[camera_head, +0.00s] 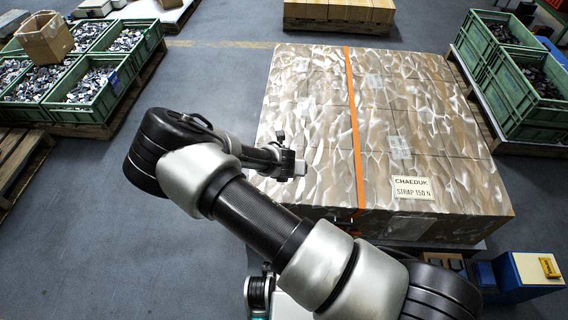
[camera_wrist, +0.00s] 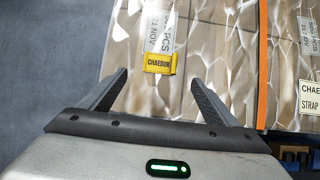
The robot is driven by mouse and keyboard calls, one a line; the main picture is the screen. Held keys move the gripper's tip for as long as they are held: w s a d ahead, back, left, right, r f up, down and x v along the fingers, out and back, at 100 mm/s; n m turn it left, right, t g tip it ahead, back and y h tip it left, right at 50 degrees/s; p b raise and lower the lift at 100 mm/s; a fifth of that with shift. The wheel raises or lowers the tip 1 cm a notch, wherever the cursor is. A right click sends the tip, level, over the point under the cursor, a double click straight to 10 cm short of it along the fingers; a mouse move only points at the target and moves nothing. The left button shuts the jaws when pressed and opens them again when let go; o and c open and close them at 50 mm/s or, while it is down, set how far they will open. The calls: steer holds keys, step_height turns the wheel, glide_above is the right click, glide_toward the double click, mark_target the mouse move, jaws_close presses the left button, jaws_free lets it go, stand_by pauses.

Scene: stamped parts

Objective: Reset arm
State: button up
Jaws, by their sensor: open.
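My gripper (camera_wrist: 153,92) is open in the wrist view, with its two dark fingers spread apart and nothing between them. Beyond the fingertips lies the wrapped load's top with a white label and a yellow tag (camera_wrist: 159,62) reading CHAEDUK. In the head view my arm reaches from the lower right to the left and bends back. Its end is near the left front part of the large wrapped load (camera_head: 300,90). The fingers are too small to make out there. I cannot tell the gap between the gripper and the load.
An orange strap (camera_head: 353,120) crosses the load, with a white sign (camera_head: 413,188) at its front right. Green crates of small parts stand at left (camera_head: 85,125) and right (camera_head: 490,85). Grey floor (camera_head: 90,215) is clear at left.

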steer(key=p+v, duration=0.1)
steer(key=v, duration=0.6)
steer(key=shift+r, duration=0.2)
steer(key=shift+s, duration=0.1)
steer(key=s+d+r+m+g, duration=0.15)
steer(key=d+r+m, duration=0.35)
steer(key=r+m, duration=0.7)
steer(key=s+d+r+m, duration=0.2)
steer(key=d+r+m, duration=0.4)
steer(key=r+m, duration=0.6)
steer(key=s+d+r+m, duration=0.3)
steer(key=s+r+m, duration=0.3)
steer(key=s+r, duration=0.3)
steer(key=s+d+r+m, duration=0.3)
steer(key=s+r+m, duration=0.2)
steer(key=s+r, duration=0.4)
step_height(320, 180, up, 23)
steer(key=p, duration=2.3)
steer(key=shift+s+m, duration=0.25)
steer(key=shift+m, duration=0.05)
steer(key=shift+t, duration=0.25)
